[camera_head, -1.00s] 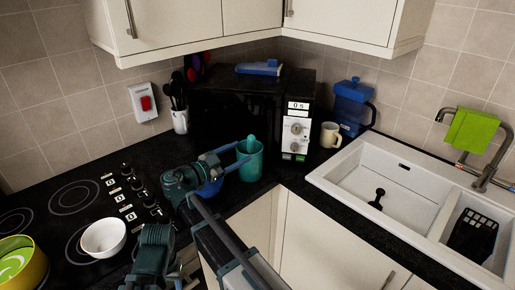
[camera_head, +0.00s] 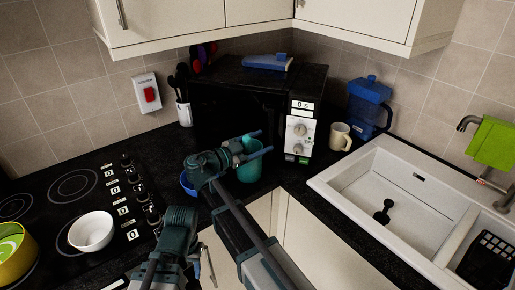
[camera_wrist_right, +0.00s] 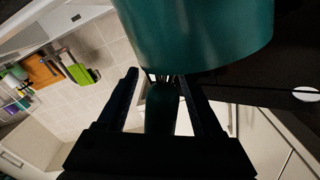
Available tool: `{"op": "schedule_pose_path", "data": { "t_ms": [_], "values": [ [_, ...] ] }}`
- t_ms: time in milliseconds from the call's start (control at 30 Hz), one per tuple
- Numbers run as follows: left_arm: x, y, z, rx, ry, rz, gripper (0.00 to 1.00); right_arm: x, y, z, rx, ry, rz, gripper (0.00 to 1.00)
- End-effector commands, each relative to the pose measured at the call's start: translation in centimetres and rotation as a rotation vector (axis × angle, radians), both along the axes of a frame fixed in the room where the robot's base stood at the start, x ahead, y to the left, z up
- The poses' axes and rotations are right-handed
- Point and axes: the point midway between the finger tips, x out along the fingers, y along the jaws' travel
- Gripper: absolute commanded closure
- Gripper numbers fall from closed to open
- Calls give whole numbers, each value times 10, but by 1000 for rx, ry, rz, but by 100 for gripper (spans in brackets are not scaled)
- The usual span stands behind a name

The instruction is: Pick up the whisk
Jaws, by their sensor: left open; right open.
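A teal cup (camera_head: 248,172) stands on the black counter in front of the microwave, in the head view. It fills the top of the right wrist view (camera_wrist_right: 195,35). The whisk (camera_wrist_right: 163,115) has a dark teal handle, with thin wires at the cup's edge. In the head view I cannot tell it from the fingers. My right gripper (camera_head: 257,144) is open at the cup. Its fingers (camera_wrist_right: 165,88) lie on either side of the handle, with gaps showing. My left gripper (camera_head: 172,268) is open and empty, low in the head view, away from the cup.
A blue bowl (camera_head: 187,183) sits close behind my right wrist. The black microwave (camera_head: 235,105) stands behind the cup. A cream mug (camera_head: 340,137) and blue jug (camera_head: 369,105) are right of it. A white bowl (camera_head: 91,231) is on the hob; the sink (camera_head: 330,185) is at right.

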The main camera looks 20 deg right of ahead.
Motion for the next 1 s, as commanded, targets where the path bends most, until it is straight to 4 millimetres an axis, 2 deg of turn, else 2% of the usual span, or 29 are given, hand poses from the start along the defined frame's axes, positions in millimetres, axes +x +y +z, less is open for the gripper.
{"op": "schedule_pose_path", "data": {
  "t_ms": [167,200,567,1000],
  "values": [
    [0,0,0,0,0,0,49,0,1,0,0,0,1,32],
    [0,0,0,0,0,0,49,0,1,0,0,0,1,36],
    [0,0,0,0,0,0,49,0,0,0,0,0,0,100],
    [0,0,2,0,0,0,49,0,0,2,0,0,1,100]
  ]
}}
